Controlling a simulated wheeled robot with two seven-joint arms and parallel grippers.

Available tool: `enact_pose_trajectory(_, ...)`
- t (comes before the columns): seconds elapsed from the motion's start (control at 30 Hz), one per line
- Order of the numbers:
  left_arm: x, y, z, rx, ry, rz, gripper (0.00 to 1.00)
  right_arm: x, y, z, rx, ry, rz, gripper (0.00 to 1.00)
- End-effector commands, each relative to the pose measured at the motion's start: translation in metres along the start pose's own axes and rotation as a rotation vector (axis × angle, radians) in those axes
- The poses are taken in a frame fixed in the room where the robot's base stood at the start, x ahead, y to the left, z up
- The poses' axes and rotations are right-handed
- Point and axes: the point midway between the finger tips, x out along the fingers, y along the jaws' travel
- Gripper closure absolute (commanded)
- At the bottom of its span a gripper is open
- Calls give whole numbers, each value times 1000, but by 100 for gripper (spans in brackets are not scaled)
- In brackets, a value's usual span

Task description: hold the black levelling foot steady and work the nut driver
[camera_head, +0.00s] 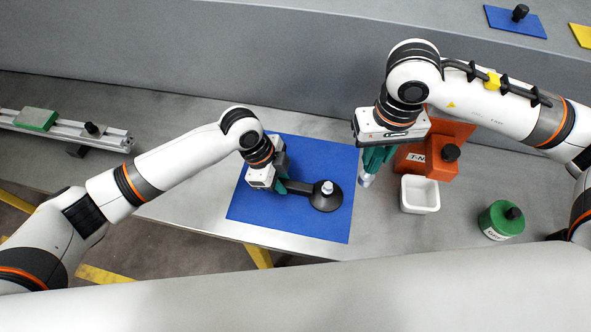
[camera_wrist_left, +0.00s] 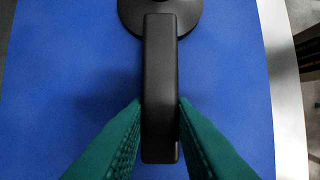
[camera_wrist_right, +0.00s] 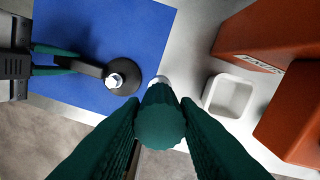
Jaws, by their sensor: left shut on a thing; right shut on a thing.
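The black levelling foot (camera_head: 321,204) stands on the blue mat (camera_head: 305,150), its round base flat and a silver nut (camera_head: 327,187) on top. A black bar runs out from it. My left gripper (camera_head: 284,186) is shut on this bar, as the left wrist view (camera_wrist_left: 160,120) shows. My right gripper (camera_head: 374,158) is shut on the green handle of the nut driver (camera_wrist_right: 160,122). The driver points down; its silver socket (camera_head: 366,181) is to the right of the mat, apart from the nut. The right wrist view also shows the foot (camera_wrist_right: 126,70).
A white tray (camera_head: 420,208) and an orange box (camera_head: 438,168) stand close to the right of the driver. A green canister (camera_head: 502,222) stands further right. A metal rail (camera_head: 60,130) with a green block lies at the left. The mat's front part is clear.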

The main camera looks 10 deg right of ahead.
Motion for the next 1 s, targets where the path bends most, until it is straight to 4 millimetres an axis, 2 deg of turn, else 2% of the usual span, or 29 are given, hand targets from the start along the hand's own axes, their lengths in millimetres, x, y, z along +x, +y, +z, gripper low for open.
enact_pose_trajectory(0.2,-1,0,1,1,-2,1,100,-29,52,5,-51,-4,13,95)
enact_pose_trajectory(0.33,-1,0,1,1,-2,1,100,-42,73,4,-71,-4,5,95)
enact_pose_trajectory(0.47,-1,0,1,1,-2,1,100,-47,79,3,-75,-2,-1,95)
enact_pose_trajectory(0.77,-1,0,1,1,-2,1,100,-46,78,3,-75,-3,-1,95)
enact_pose_trajectory(1.0,-1,0,1,1,-2,1,100,-29,78,3,-74,0,-2,95)
